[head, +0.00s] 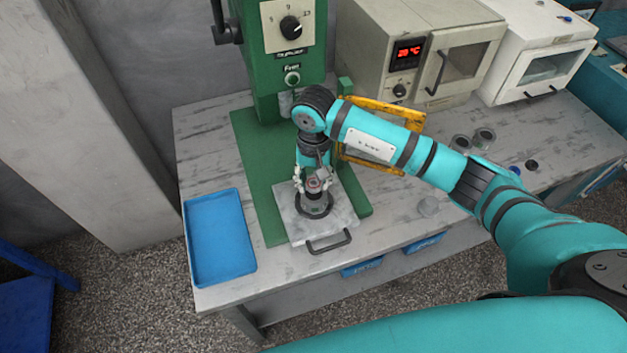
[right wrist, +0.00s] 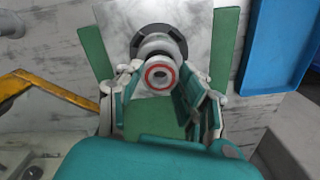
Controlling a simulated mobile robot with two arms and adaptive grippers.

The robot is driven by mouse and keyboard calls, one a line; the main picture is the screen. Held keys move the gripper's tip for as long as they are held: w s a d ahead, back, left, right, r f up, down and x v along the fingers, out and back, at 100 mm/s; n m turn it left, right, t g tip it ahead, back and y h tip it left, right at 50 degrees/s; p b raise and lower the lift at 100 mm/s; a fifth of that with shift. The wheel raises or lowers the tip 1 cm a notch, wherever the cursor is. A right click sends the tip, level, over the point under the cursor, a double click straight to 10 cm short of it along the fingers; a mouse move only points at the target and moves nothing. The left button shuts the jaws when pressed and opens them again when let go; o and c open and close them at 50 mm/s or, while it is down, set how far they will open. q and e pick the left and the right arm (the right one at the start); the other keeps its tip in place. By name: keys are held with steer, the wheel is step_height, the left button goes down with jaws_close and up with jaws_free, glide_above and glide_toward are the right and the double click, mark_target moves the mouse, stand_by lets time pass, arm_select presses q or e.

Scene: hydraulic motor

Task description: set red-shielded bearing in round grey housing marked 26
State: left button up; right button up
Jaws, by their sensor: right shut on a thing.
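In the head view the right gripper (head: 313,182) points down over the press plate. The round grey housing (head: 315,204) stands on the plate right below the bearing, and shows behind it in the right wrist view (right wrist: 157,46). I cannot tell whether the bearing touches the housing. The mark 26 is not readable. My left gripper is not in view.
The green press (head: 281,50) rises behind my right arm. The light plate with a handle (head: 345,222) lies on its green base. A blue tray (head: 218,237) is at left. A yellow frame (head: 380,110), ovens (head: 420,45) and several small cylinders (head: 484,138) are at right.

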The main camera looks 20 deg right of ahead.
mark_target(314, 180)
steer(key=shift+w+d, duration=0.15)
steer(key=shift+w, duration=0.3)
step_height(314, 180, down, 2)
steer(key=shift+s+f+p, duration=0.15)
steer(key=shift+f+p, duration=0.1)
steer(key=shift+p, duration=0.85)
steer(key=shift+f, duration=0.4)
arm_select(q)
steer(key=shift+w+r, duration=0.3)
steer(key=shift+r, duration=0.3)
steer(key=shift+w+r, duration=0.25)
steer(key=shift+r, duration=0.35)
arm_select(e)
steer(key=shift+f, duration=0.15)
steer(key=shift+f, duration=0.1)
steer(key=o, duration=1.2)
steer(key=shift+c, duration=0.2)
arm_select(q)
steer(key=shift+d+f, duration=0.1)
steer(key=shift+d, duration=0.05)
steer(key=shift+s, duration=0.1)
